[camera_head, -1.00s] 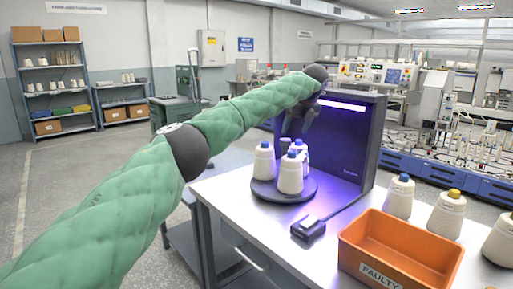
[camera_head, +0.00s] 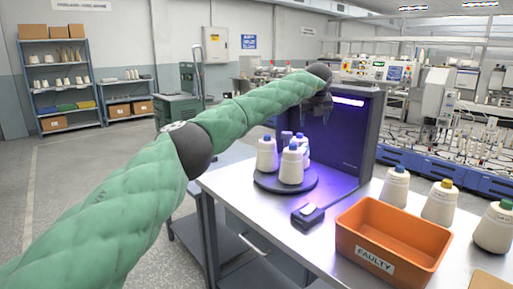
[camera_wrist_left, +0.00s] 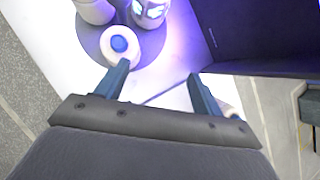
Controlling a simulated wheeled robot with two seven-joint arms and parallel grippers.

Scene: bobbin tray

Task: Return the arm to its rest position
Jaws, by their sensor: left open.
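My left arm (camera_head: 245,113), in a green quilted sleeve, reaches from the lower left to above the table. Its dark gripper (camera_head: 314,112) hangs over the back of the round dark turntable (camera_head: 270,183), in front of the purple-lit panel. Several white bobbins with blue tops stand upright on the turntable, the front one (camera_head: 291,167) clearest. In the left wrist view the open gripper (camera_wrist_left: 158,70) has nothing between its fingers. A blue-topped bobbin (camera_wrist_left: 120,45) stands beyond the left finger, apart from it as far as I can tell. My right gripper is not in view.
The dark lit cabinet (camera_head: 352,145) stands right behind the turntable. An orange FAULTY bin (camera_head: 353,238) is at the table's front right. Bobbins (camera_head: 395,188) with blue and yellow tops stand behind and right of it. A small dark device (camera_head: 307,215) lies in front. Floor left of the table is open.

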